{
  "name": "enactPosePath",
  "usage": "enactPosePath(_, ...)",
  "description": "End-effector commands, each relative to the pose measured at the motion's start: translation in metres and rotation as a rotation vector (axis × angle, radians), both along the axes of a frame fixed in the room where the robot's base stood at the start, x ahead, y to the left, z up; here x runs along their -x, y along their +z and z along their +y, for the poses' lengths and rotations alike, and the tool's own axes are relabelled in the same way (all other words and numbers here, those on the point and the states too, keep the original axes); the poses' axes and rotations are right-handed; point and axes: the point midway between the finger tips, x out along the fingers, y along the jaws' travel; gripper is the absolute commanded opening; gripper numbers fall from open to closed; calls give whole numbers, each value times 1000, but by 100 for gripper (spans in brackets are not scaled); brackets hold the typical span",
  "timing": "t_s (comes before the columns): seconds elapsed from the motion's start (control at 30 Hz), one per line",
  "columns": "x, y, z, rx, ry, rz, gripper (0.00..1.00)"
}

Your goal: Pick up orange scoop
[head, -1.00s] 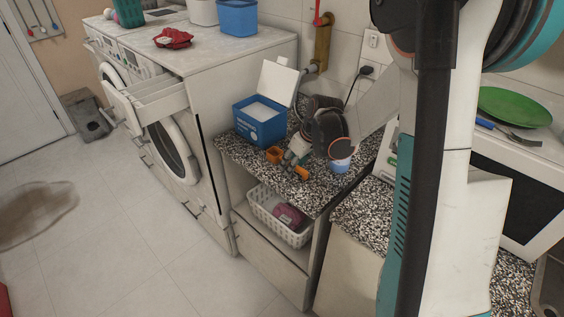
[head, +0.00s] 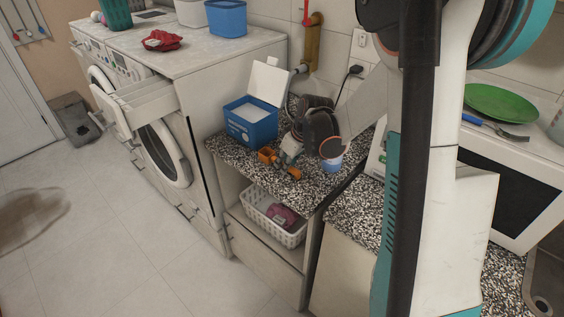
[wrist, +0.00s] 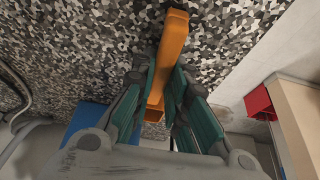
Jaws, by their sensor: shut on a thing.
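The orange scoop (head: 267,156) shows on both sides of my gripper (head: 281,164) in the head view, near the front edge of the speckled counter (head: 235,154). In the wrist view the scoop (wrist: 173,45) runs between the green-padded fingers of my gripper (wrist: 165,88), which are shut on it. Its long flat part points away from the palm, and a hollow end sits between the fingers. I cannot tell whether the scoop touches the counter. My fingers hide its middle in the head view.
A blue box (head: 237,129) with a raised white lid and white contents stands behind the scoop. A blue-and-white cup (head: 331,163) is close to my wrist on the right. A white basket (head: 290,238) sits on the shelf below. A washing machine (head: 205,95) stands left.

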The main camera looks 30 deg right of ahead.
Motion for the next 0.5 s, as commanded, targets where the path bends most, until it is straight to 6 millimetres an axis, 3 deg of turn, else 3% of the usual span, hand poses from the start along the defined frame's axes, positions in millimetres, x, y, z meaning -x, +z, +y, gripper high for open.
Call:
enactPosePath(0.27,0,38,0,0,0,0,0)
enactPosePath(0.5,0,98,0,0,0,0,0)
